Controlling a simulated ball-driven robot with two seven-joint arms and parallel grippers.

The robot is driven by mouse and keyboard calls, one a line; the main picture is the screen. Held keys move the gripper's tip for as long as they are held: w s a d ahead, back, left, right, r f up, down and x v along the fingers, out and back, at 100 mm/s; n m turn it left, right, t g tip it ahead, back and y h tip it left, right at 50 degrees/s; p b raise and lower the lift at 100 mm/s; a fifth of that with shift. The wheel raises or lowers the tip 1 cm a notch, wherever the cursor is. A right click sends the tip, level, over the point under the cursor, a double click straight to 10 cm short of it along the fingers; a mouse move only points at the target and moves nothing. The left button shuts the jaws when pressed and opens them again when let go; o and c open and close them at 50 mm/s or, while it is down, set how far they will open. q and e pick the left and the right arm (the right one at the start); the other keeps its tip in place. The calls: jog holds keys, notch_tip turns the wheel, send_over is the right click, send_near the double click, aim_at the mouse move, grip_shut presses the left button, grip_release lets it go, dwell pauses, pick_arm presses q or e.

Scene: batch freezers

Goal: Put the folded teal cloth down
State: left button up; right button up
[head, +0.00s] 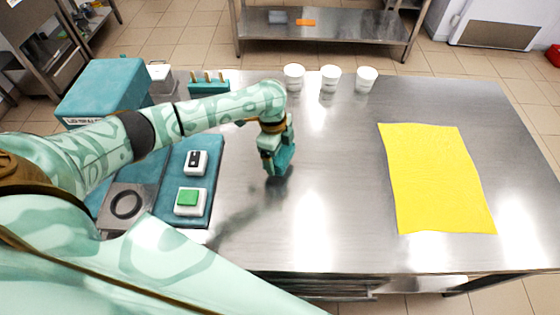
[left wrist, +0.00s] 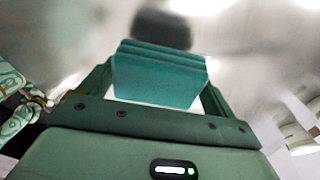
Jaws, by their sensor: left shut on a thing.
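My left gripper (head: 277,160) is over the steel table, left of its middle, pointing down. It is shut on the folded teal cloth (left wrist: 158,78), which shows as a layered block between the fingers in the left wrist view. In the head view the cloth (head: 284,158) is small and partly hidden by the gripper. A dark shadow lies on the steel below it; I cannot tell exactly how far the cloth is above the table. My right gripper is not in view.
A yellow cloth (head: 436,180) lies flat at the right. White cups (head: 330,78) stand along the back edge. Left are a blue mat with a green-topped switch (head: 188,199), a black-and-white switch (head: 195,162), and a teal box (head: 105,88). The steel table (head: 330,200) is bare between.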

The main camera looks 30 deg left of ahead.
aim_at(279, 158)
pick_arm(q)
jog(key=shift+w+a+f, duration=0.1)
jog(key=shift+w+f, duration=0.1)
jog(key=shift+f, duration=0.1)
notch_tip(279, 158, down, 3)
jog(key=shift+w+a+f+b, duration=0.1)
jog(key=shift+f+b, duration=0.05)
jog(key=shift+b, duration=0.75)
jog(key=o, duration=0.7)
jog(key=shift+f, duration=0.1)
jog(key=shift+o, duration=0.2)
jog(key=r+p, duration=0.1)
jog(key=r, duration=0.3)
jog(key=a+r+p, duration=0.1)
jog(key=r+p, duration=0.1)
jog(key=r, duration=0.2)
jog(key=r+p, duration=0.2)
jog(key=r, duration=0.2)
jog(key=shift+a+r, duration=0.15)
jog(key=shift+a, duration=0.05)
